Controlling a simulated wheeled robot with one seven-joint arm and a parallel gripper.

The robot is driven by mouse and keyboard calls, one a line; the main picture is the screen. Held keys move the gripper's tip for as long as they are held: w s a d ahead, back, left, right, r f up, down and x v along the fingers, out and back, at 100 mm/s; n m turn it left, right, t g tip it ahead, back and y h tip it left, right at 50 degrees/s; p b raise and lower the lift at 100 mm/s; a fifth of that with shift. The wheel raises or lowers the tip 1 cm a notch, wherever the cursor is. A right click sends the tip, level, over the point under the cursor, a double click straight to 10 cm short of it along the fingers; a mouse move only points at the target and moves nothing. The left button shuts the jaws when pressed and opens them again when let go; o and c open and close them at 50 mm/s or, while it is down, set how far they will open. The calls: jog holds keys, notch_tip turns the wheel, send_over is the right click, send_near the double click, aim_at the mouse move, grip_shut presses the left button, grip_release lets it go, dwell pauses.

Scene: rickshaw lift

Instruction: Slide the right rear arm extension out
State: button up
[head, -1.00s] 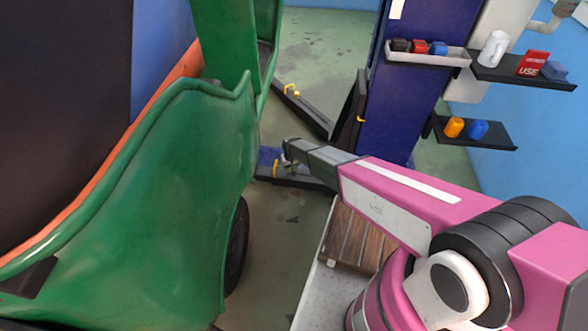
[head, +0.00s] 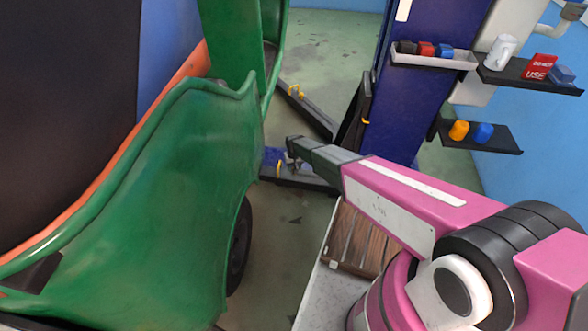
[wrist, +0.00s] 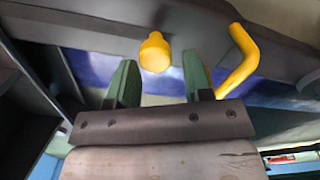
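The dark lift arm with its extension (head: 305,181) lies low near the floor, between the green rickshaw body and the blue lift post. It fills the top of the wrist view as a dark beam (wrist: 90,22). A yellow bent handle (wrist: 243,62) and a yellow round knob (wrist: 155,52) stick out of it. My gripper (head: 291,146) is just above this arm in the head view. In the wrist view my gripper (wrist: 159,78) is open, with its two fingers apart. The knob appears between and beyond the fingertips; the handle is right of the right finger. Contact cannot be told.
The green rickshaw body (head: 170,190) and its wheel (head: 239,245) stand close on the left. The blue post (head: 415,85) rises behind my arm. Another dark lift arm (head: 308,112) with a yellow handle lies farther back. Shelves (head: 530,75) hang at right.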

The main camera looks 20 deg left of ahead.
notch_tip(320, 180, up, 9)
dwell(0.3)
dwell(0.4)
jog(key=w+d+r+m, duration=0.1)
jog(key=d+r+m, duration=0.1)
jog(key=d+r, duration=0.9)
jog(key=w+d+r+m, duration=0.15)
jog(key=d+r, duration=0.45)
jog(key=d, duration=1.1)
jog(key=s+d+r+m, duration=0.1)
jog(key=s+d+r, duration=0.2)
jog(key=d, duration=0.5)
jog(key=s+d+r+m, duration=0.1)
jog(key=s+d+r, duration=0.2)
jog(key=d+r, duration=0.3)
jog(key=s+d+r+m, duration=0.1)
jog(key=s+d+r, duration=0.3)
jog(key=d, duration=0.7)
jog(key=shift+d+r+m, duration=0.35)
jog(key=shift+r, duration=0.25)
jog(key=shift+s+a, duration=0.1)
jog(key=shift+a, duration=0.05)
